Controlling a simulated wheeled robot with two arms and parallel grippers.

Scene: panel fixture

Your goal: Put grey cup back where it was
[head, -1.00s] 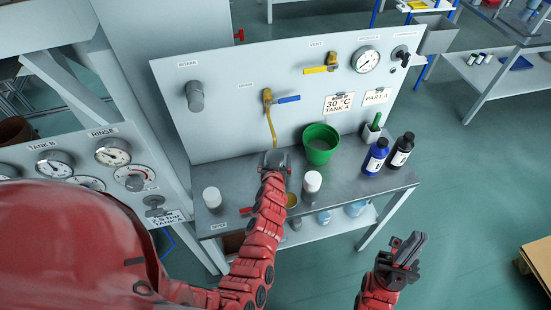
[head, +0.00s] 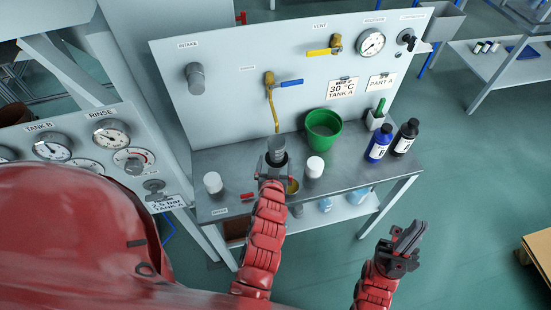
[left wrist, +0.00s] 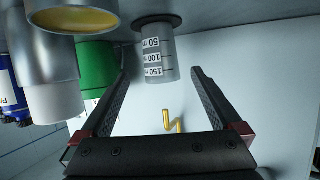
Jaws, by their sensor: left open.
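The grey cup (left wrist: 160,62) has black volume marks and shows between my open fingertips in the left wrist view, with a gap on both sides. A dark round disc (left wrist: 158,22) is at its end against the bench. In the head view the cup (head: 277,146) shows just beyond my left gripper (head: 270,162), on the bench near the panel. My left gripper is open and empty in the left wrist view (left wrist: 160,75). My right gripper (head: 408,240) is in front of the bench at the right, away from everything; its finger gap is unclear.
A green bucket (head: 323,132) stands right of the cup. Blue (head: 379,143) and black (head: 404,138) bottles stand further right. A white-topped container (head: 314,167) and an open yellow-filled can (left wrist: 80,20) are close by. A brass pipe (head: 272,110) with a blue-handled valve is behind the cup.

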